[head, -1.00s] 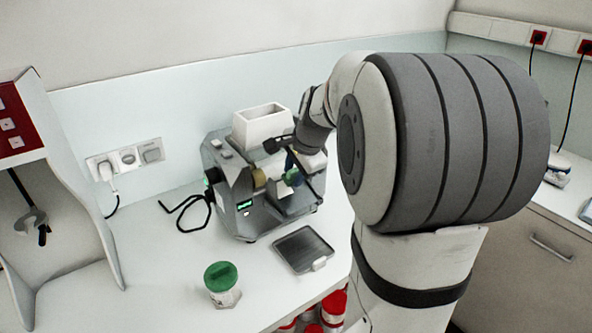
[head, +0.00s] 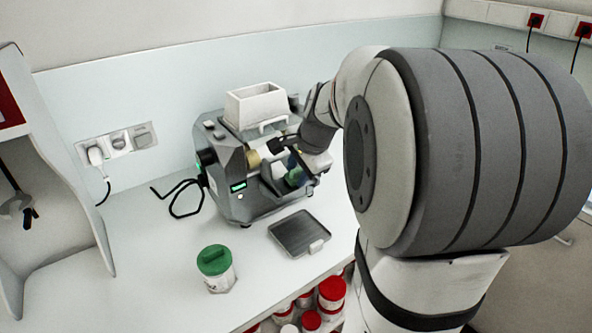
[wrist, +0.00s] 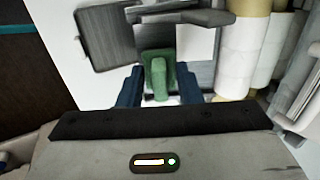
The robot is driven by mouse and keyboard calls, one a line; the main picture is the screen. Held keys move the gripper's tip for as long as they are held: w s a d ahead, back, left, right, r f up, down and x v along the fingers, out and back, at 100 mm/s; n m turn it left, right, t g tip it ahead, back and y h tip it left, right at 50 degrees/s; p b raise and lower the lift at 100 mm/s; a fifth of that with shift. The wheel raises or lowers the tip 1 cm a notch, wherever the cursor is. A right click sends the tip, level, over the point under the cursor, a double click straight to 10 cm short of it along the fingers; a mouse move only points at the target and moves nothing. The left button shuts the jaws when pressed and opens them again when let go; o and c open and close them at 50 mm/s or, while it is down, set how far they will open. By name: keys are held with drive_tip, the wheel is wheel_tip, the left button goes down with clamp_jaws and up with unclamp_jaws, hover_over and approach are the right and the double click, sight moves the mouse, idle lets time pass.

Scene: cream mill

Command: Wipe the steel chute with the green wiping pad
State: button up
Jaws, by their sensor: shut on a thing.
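The green wiping pad (wrist: 157,72) sits between the blue fingers of my gripper (wrist: 157,88), which is shut on it. The steel chute (wrist: 203,48) is the brushed grey surface beyond and beside the pad in the wrist view. The pad overlaps it in the picture; I cannot tell whether they touch. The pad's underside is hidden.
The grey mill (head: 235,185) with a white hopper (head: 256,104) stands on the white bench. Pale rollers (wrist: 235,60) are close right of my gripper. A dark tray (head: 299,233) lies in front of the mill, and a green-lidded jar (head: 215,268) stands nearer. Red-lidded jars (head: 331,293) are below.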

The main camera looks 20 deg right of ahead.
drive_tip(key=shift+w+f+b, duration=0.15)
drive_tip(key=shift+f+b, duration=0.15)
drive_tip(key=shift+f, duration=0.2)
drive_tip(key=shift+w+r, duration=0.1)
idle(0.3)
